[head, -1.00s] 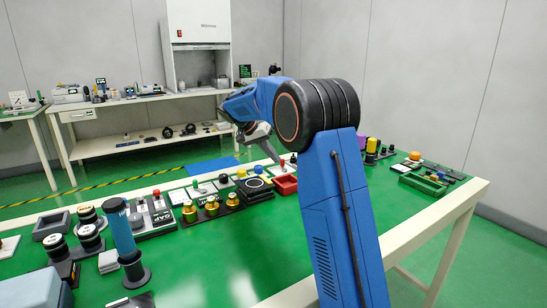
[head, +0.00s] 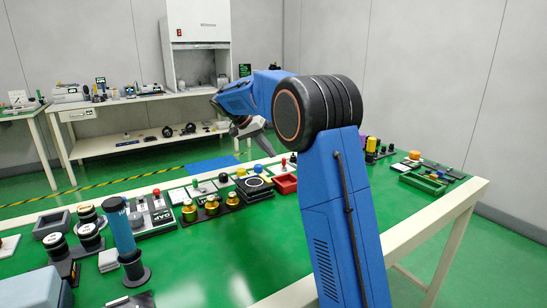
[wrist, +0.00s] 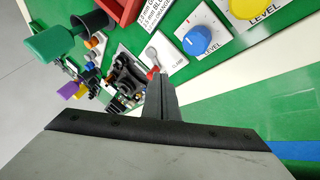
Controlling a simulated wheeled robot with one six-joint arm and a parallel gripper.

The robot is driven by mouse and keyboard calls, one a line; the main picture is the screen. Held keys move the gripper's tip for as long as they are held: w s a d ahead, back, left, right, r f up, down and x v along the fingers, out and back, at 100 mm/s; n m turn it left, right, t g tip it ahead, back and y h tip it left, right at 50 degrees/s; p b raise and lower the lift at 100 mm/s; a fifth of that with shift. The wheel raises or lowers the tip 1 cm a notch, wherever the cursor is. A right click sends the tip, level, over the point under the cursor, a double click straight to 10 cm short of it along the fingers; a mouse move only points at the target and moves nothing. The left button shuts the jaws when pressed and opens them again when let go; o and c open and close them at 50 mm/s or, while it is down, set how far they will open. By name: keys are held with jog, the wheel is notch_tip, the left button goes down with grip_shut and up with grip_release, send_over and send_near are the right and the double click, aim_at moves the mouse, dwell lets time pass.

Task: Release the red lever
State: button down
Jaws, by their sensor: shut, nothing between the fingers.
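A small red-topped lever (head: 284,162) stands on a panel near the far edge of the green table, beside a red tray. In the wrist view a small red part (wrist: 152,73) shows just past my fingertips, mostly hidden by them; it looks like this lever. My gripper (head: 271,152) is above and to the left of the lever in the head view. In the wrist view its fingers (wrist: 159,78) are together with nothing between them. I cannot tell whether they touch the red part.
The red tray (head: 286,184) is close to the lever. A blue dial (wrist: 197,40), a yellow button (wrist: 246,8) and a grey-knobbed switch (wrist: 151,53) are near the fingers. Brass-coloured knobs (head: 211,204) and a tall blue cylinder (head: 120,232) stand to the left. The table's front middle is clear.

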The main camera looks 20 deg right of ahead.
jog(key=v, duration=1.4)
jog(key=shift+s, duration=0.15)
